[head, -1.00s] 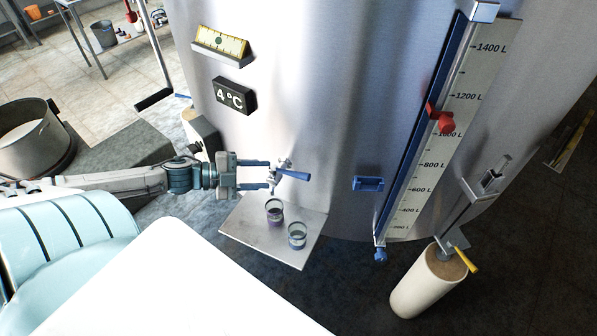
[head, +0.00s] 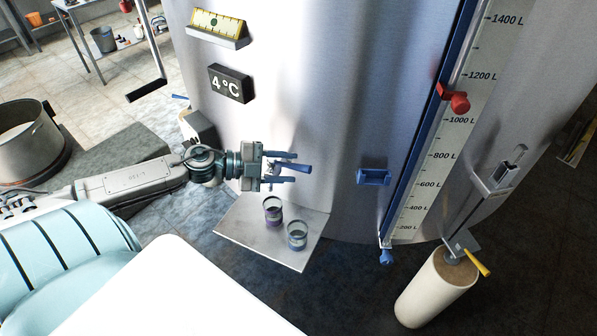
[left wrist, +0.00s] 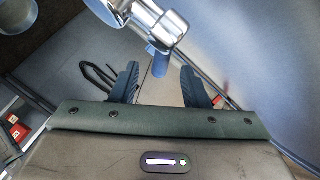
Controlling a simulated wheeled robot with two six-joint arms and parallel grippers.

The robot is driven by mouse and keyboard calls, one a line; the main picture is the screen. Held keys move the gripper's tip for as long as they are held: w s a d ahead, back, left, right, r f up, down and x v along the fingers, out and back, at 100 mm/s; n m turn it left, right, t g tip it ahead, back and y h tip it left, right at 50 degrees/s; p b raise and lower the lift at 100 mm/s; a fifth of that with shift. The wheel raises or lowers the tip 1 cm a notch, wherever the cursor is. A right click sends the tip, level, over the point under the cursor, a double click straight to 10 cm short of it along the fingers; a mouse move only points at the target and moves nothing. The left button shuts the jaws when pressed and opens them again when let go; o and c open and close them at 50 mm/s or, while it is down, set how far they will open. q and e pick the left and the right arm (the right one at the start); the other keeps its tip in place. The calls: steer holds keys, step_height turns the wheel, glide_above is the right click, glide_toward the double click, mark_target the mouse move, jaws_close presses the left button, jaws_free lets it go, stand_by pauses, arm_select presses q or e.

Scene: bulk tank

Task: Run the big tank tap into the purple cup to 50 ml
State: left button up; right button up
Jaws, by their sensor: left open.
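The big steel tank (head: 330,130) carries a small chrome tap with a blue lever (head: 298,168) low on its front. My left gripper (head: 284,168) is open at the tap, one finger on each side of the lever. In the left wrist view the chrome tap (left wrist: 150,18) is at the top, and its blue lever (left wrist: 160,62) hangs between the two spread fingers (left wrist: 160,72). The purple cup (head: 273,213) stands upright on a metal shelf (head: 250,240) below the tap. Its fill level is too small to read. My right gripper is not in view.
A second cup with a blue-grey band (head: 297,236) stands close to the purple cup. To the right are a blue bracket (head: 373,177), a litre scale with a red slider (head: 457,102), and a pale cylinder with a yellow lever (head: 432,288). A large pot (head: 28,148) is left.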

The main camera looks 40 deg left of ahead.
mark_target(292, 167)
arm_select(q)
steer(key=shift+w+d+f, duration=0.15)
steer(key=shift+w+d, duration=0.5)
steer(key=shift+w, duration=0.1)
steer(key=shift+x, duration=0.85)
steer(key=shift+f, duration=0.1)
steer(key=shift+c, duration=0.2)
